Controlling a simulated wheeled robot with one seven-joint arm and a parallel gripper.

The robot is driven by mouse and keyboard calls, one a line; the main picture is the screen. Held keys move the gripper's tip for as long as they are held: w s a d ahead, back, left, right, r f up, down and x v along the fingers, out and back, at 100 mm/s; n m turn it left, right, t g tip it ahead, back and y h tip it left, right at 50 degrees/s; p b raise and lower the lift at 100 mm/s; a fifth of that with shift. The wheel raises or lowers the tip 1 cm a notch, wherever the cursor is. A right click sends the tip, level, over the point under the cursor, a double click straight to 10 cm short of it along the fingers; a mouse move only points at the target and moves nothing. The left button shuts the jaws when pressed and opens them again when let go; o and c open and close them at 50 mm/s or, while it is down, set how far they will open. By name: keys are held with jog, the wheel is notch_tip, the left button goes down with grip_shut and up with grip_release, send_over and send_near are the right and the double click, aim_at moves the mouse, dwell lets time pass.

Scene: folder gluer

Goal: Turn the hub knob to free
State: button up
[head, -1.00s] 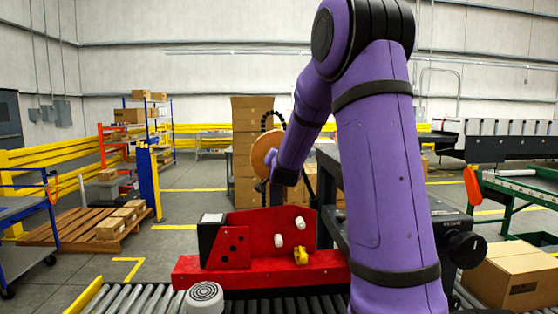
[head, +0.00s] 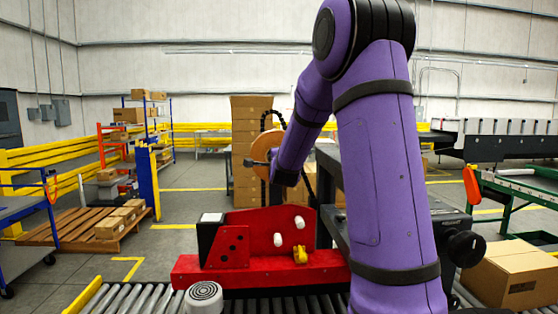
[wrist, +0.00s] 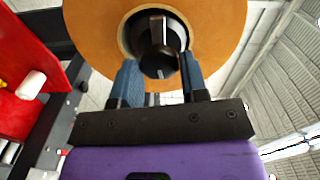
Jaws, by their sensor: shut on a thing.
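The black hub knob (wrist: 158,38) sits at the centre of a round tan roll (wrist: 215,30) in the wrist view. It has a raised grip bar with a pale mark on it. The blue fingers of my gripper (wrist: 160,68) lie on either side of the knob, shut on it. In the head view the roll (head: 262,146) is partly hidden behind my purple arm. The knob and the fingertips cannot be made out clearly there.
A red machine part (head: 262,236) with white rollers and a yellow piece stands below my wrist, on a roller conveyor (head: 118,300). A cardboard box (head: 515,275) is at the right. Stacked boxes (head: 245,110) stand behind the roll.

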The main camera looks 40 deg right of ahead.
jog(key=shift+f+m, duration=0.1)
jog(key=shift+m, duration=0.5)
jog(key=o, duration=0.9)
jog(key=v, duration=1.1)
